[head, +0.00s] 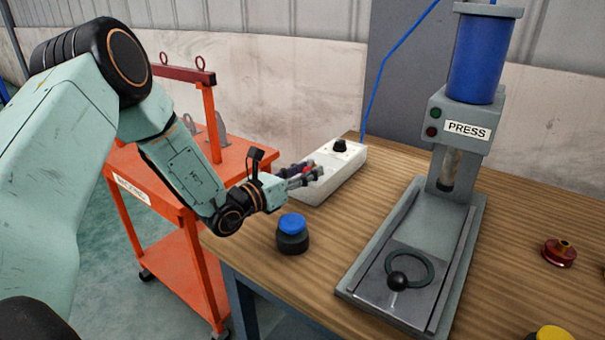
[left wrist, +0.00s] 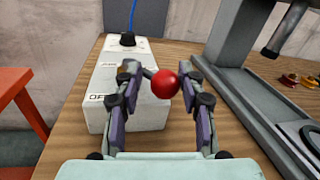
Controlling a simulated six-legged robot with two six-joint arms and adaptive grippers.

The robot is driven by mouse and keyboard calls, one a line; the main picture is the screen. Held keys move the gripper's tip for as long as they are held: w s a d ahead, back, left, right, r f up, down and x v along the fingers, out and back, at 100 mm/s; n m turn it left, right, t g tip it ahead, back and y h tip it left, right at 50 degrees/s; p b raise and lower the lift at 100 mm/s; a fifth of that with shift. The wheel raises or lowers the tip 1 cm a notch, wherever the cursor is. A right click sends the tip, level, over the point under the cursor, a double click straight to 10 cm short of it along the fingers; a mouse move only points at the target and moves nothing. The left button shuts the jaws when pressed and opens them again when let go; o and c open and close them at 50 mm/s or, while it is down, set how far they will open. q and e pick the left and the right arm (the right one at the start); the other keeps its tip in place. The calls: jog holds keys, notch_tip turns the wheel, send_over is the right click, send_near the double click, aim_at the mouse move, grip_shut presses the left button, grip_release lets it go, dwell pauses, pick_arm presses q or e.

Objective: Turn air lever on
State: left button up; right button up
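The white air box (head: 345,167) stands at the table's back left edge, and also shows in the left wrist view (left wrist: 108,83). Its lever has a red ball knob (left wrist: 165,84); a little red shows beside the fingers in the head view. Lettering starting "OF" shows on the box near my left finger; the rest is covered. My left gripper (head: 312,175) is at the box's near side. In the left wrist view its fingers (left wrist: 160,92) are spread with the red ball between them, with a gap visible on the left side. My right gripper is not in view.
A blue hose (head: 385,62) rises behind the box, near its black fitting (head: 340,146). A grey press (head: 452,240) stands to the right. A blue-topped black button (head: 292,233) sits near the front edge. An orange cart (head: 190,207) stands left.

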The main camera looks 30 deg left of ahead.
pick_arm(q)
jog(key=shift+o, duration=1.1)
jog(key=shift+w+d+f, duration=0.1)
jog(key=shift+w+d, duration=0.05)
jog(key=shift+w, duration=0.05)
jog(key=shift+s+a, duration=0.35)
jog(key=shift+s, duration=0.05)
jog(key=v, duration=0.6)
jog(key=shift+s+a, duration=0.15)
jog(key=shift+s, duration=0.2)
jog(key=shift+v, duration=1.7)
jog(key=shift+s, duration=0.5)
jog(key=shift+s, duration=0.15)
